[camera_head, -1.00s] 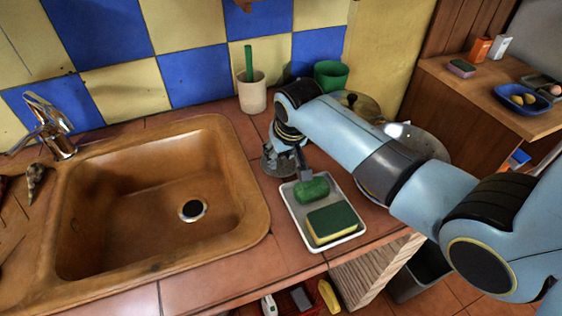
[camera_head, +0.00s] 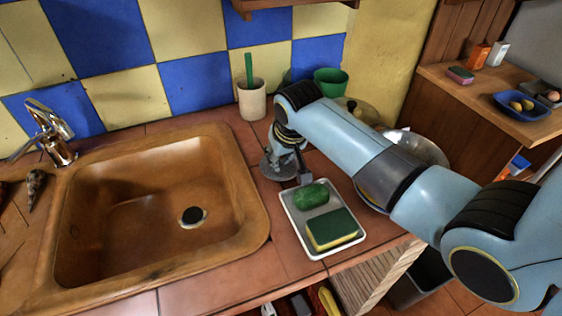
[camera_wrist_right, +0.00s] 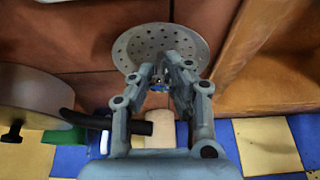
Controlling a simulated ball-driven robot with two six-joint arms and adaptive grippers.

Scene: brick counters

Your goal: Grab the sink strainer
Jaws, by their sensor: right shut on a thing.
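The sink strainer (camera_wrist_right: 162,48) is a round grey disc with many small holes, seen at the top middle of the right wrist view. In the head view its grey rim (camera_head: 270,168) shows on the counter beside the sink's right edge, partly hidden by my right gripper (camera_head: 287,158). In the wrist view the right gripper (camera_wrist_right: 160,75) has its fingertips together at the strainer's near edge and is shut on it. I cannot tell whether the strainer is clear of the tiles. My left gripper is not in view.
The brown sink (camera_head: 235,225) is left of the strainer. A white tray (camera_head: 290,215) with green soap (camera_head: 311,196) and a sponge (camera_head: 332,228) lies close in front. A cream cup (camera_head: 252,102), a green cup (camera_head: 331,80) and a metal lid (camera_head: 420,147) stand behind and right.

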